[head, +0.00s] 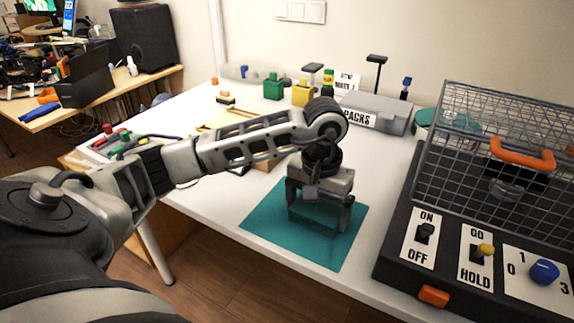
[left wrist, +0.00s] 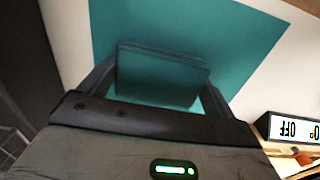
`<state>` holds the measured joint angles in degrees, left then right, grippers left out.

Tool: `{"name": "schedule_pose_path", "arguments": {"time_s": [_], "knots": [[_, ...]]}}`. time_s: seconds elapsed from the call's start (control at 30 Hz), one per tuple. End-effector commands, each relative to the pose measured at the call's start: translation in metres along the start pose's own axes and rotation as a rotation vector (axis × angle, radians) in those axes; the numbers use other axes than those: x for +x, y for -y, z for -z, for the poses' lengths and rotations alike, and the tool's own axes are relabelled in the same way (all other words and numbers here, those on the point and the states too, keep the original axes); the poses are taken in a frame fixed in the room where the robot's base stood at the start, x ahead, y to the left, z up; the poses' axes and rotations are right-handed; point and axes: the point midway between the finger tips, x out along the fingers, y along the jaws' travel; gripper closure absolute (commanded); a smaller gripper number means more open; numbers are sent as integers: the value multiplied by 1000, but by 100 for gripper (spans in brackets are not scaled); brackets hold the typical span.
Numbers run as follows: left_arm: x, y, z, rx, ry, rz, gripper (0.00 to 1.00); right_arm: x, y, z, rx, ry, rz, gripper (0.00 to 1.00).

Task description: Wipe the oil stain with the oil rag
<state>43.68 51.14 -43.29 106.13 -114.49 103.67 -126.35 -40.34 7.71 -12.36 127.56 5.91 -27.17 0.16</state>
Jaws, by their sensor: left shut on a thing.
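My left gripper (head: 319,217) points down over the teal mat (head: 270,225) near the table's front edge. In the left wrist view, its fingers are shut on a dark teal folded pad, which looks like the oil rag (left wrist: 160,78). The rag is close over the mat (left wrist: 235,35); I cannot tell whether it touches. In the head view the rag is mostly lost in shade between the fingers. I cannot make out the oil stain; the gripper and rag hide part of the mat. My right gripper is not in view.
A black caged box (head: 400,250) with switches and an orange handle (head: 522,153) stands right of the mat. A grey box marked PACKS (head: 380,110) and green (head: 273,87) and yellow (head: 303,93) blocks stand behind. White table shows between.

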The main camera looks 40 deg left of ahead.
Motion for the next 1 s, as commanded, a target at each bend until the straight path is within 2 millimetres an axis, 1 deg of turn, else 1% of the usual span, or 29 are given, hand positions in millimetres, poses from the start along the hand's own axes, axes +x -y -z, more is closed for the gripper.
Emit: {"name": "schedule_pose_path", "arguments": {"time_s": [0.1, 0.37, 0.67, 0.7, 0.73, 0.8, 0.87, 1.0], "knots": [[2, 12, 2, -3, 1, 4, 31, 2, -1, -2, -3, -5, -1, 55], [2, 33, 7, 0, 1, 5, 31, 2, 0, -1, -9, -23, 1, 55], [2, 58, 12, 2, 1, 5, 31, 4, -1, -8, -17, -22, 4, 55], [-6, 57, 11, 3, 2, 3, 31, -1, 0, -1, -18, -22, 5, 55], [-11, 57, 12, 2, 0, 3, 31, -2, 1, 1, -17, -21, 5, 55], [-28, 58, 11, 0, -3, 3, 31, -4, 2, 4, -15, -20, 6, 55], [-31, 59, 10, -2, 1, 3, 31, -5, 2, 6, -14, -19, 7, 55], [-44, 62, 9, -7, -1, 3, 31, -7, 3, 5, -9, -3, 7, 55]]}}
